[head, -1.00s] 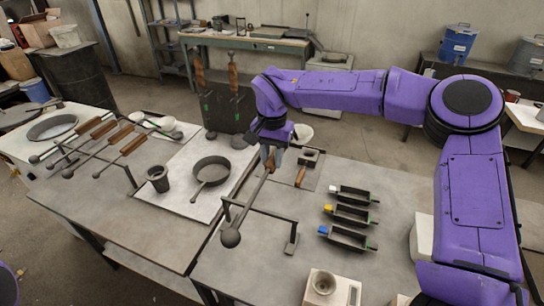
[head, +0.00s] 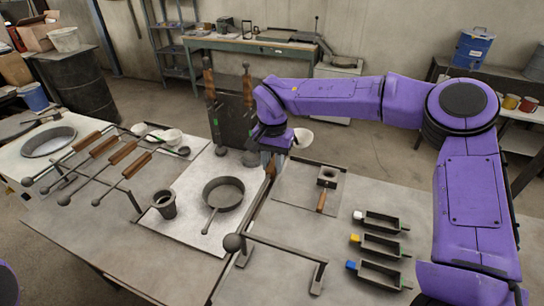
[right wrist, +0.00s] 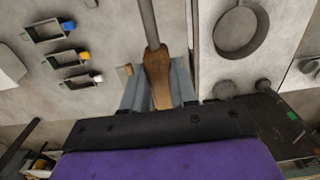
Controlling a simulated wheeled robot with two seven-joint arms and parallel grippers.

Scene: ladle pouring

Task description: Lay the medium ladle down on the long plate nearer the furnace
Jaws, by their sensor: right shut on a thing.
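My right gripper (head: 270,163) is shut on the wooden handle of a ladle (head: 232,242), seen as a dark ball at the end of a rod slanting toward the near side. In the right wrist view the gripper (right wrist: 158,88) grips the ladle's handle (right wrist: 157,75), and its rod runs up out of the picture. The ball shows beside the left end of a dark bar rack (head: 288,249); I cannot tell if they touch. A long pale plate (head: 186,229) lies left of the ladle. The furnace is not clearly identifiable. My left gripper is out of view.
A dark pan (head: 224,192) and a cup-like crucible (head: 165,205) stand on the pale plate. Several wooden-handled ladles (head: 123,152) lie across a rack at left. Several dark trough moulds (head: 380,245) sit at right. An upright dark board (head: 232,120) stands behind the gripper.

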